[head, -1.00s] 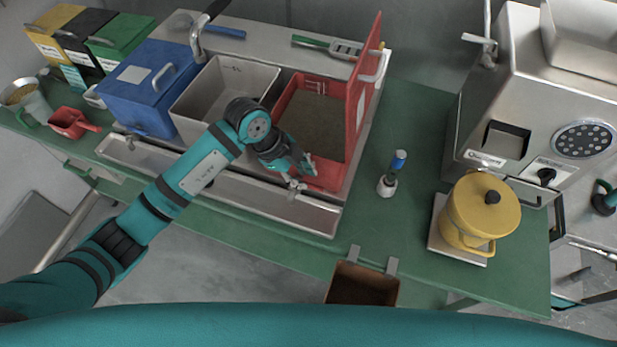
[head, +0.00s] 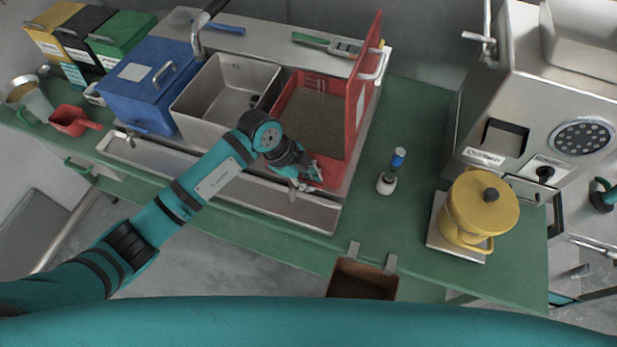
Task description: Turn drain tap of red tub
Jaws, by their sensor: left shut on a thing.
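The red tub (head: 324,168) stands at the right end of the sink unit, its red lid (head: 362,88) raised upright on its right side. Dark brown stuff (head: 312,115) lies inside it. The small metal drain tap (head: 293,192) is at the tub's front lower side, above the metal trough, and is partly covered by my gripper. My left gripper (head: 306,178) is at the tap, in front of the tub, with its fingers shut on the tap. Fine detail of the grip is too small to see. My right gripper is not in view.
A grey open basin (head: 225,88) and a blue lidded tub (head: 150,85) stand left of the red tub. A yellow pot (head: 480,212) sits on a scale. A brown bin (head: 362,280) hangs at the table's front edge.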

